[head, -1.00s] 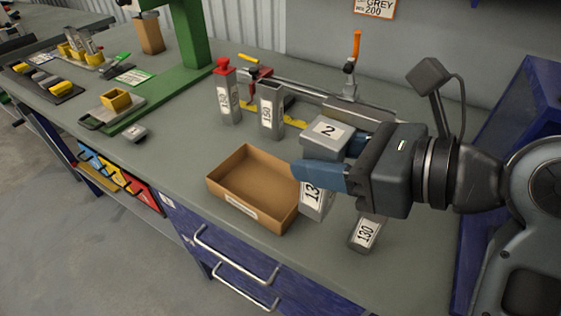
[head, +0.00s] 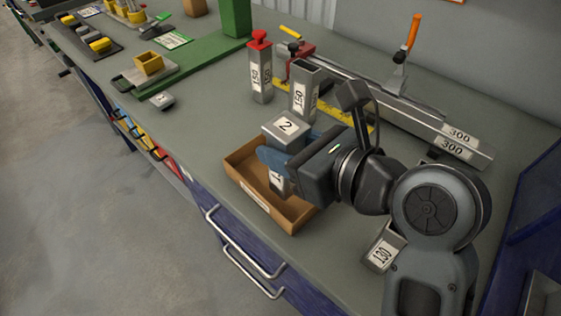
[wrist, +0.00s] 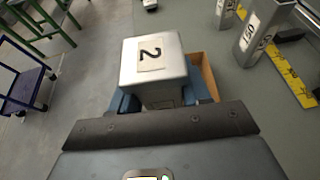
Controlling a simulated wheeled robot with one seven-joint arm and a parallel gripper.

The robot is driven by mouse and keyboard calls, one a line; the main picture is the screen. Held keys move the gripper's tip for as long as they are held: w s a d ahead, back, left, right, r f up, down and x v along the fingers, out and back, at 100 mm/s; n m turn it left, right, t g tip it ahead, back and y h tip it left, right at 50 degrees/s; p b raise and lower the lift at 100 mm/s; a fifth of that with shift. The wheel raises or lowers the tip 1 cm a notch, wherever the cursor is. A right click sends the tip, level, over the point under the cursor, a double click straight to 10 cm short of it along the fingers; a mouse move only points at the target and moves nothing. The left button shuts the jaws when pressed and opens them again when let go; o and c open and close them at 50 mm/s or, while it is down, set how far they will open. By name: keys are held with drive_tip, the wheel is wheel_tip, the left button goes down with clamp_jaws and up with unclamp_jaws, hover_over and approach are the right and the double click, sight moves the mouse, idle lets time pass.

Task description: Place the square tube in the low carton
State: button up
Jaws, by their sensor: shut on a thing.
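The square tube (head: 284,133), grey with a "2" on its top face and a white label on its side, is upright in my gripper (head: 283,155). The blue fingers are shut on it; the wrist view also shows the tube (wrist: 152,62) between them. The low carton (head: 297,218) is a brown open box near the table's front edge. The tube's lower end shows within the carton's outline. I cannot tell whether it touches the carton's floor. My gripper hides the carton's right back part, which also shows in the wrist view (wrist: 208,76).
A red-capped tube (head: 260,75) and an open-topped tube (head: 304,90) stand behind the carton. Another tube (head: 383,250) labelled 130 is at the right, partly behind my arm. A long rail (head: 400,103) runs along the back. The table left of the carton is clear.

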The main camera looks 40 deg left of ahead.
drive_tip(key=shift+s+a+f, duration=0.2)
drive_tip(key=shift+a+f, duration=0.1)
drive_tip(key=shift+a, duration=0.15)
drive_tip(key=shift+f, duration=1.95)
drive_tip(key=o, duration=1.1)
drive_tip(key=shift+f, duration=0.15)
drive_tip(key=shift+o, duration=0.2)
drive_tip(key=v, duration=1.2)
